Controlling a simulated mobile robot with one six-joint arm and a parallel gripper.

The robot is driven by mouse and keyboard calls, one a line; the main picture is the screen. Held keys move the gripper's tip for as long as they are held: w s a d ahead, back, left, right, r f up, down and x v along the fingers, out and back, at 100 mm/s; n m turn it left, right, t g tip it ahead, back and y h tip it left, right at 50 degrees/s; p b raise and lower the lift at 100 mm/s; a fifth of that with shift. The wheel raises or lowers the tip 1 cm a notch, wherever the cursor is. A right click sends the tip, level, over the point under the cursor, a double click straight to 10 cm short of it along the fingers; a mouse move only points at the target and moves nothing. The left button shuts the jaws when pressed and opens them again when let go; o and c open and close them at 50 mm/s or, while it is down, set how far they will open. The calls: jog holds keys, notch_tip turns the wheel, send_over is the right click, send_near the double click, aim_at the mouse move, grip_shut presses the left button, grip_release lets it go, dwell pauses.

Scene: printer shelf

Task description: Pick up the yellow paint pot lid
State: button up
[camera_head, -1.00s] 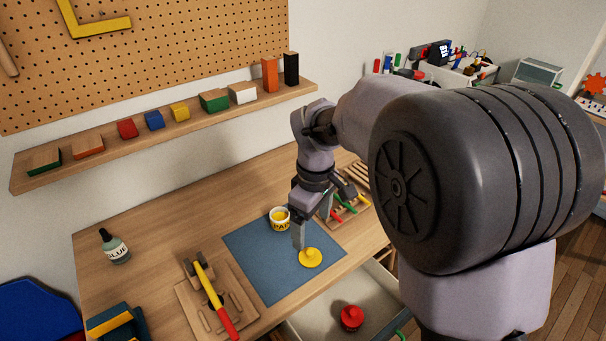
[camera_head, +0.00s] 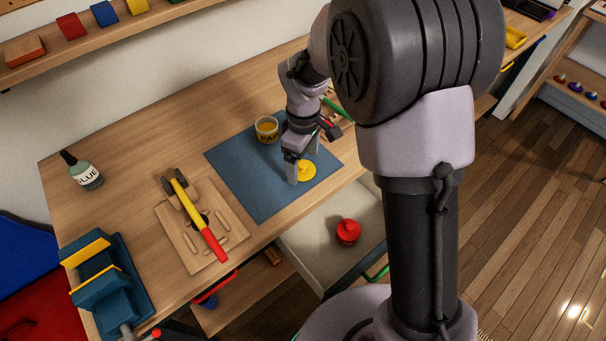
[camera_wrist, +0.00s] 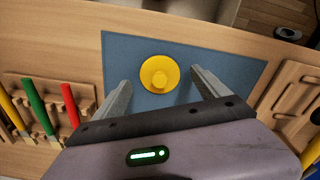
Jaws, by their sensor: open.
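The yellow paint pot lid (camera_head: 306,171) is a round disc with a raised knob. It lies on the blue mat (camera_head: 244,180) on the workbench. In the wrist view the lid (camera_wrist: 159,74) sits ahead of and between my two open fingers, with blue mat showing on both sides. My gripper (camera_head: 301,174) points down at the lid, open and empty; it also shows in the wrist view (camera_wrist: 158,92). Whether the fingertips are level with the lid I cannot tell. The open paint pot (camera_head: 267,130) with yellow paint stands on the mat behind the gripper.
A hammer (camera_head: 200,217) lies on a wooden board to the left. A glue bottle (camera_head: 82,171) and a blue vise (camera_head: 104,279) stand farther left. An open drawer (camera_head: 310,245) below the bench edge holds a red object (camera_head: 348,232). A rack holds coloured tools (camera_wrist: 50,105).

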jog(key=shift+f, duration=0.75)
jog(key=shift+r, duration=0.15)
jog(key=shift+c, duration=0.3)
jog(key=c, duration=1.4)
jog(key=shift+o, duration=0.2)
